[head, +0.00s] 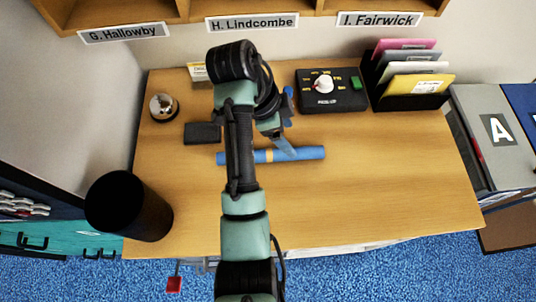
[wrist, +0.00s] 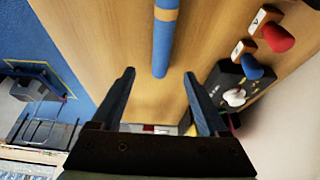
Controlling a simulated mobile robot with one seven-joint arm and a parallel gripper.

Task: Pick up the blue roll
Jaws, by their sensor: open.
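The blue roll (head: 307,153) lies flat on the wooden desk in the head view, running left to right with a tan band around its middle. My arm crosses in front of part of it. In the wrist view the blue roll (wrist: 163,50) runs down from the top edge, and its near end lies ahead of the fingertips, between their lines. My gripper (wrist: 160,75) is open and empty, with a finger on either side. In the head view my gripper (head: 285,150) is over or beside the roll; its exact height above it is unclear.
The desk (head: 400,190) is clear at right and front. Behind stand a black control box (head: 315,103) with a white knob and a file rack (head: 412,102). A bell (head: 163,107), a dark block (head: 202,133) and a black bin (head: 128,206) are left.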

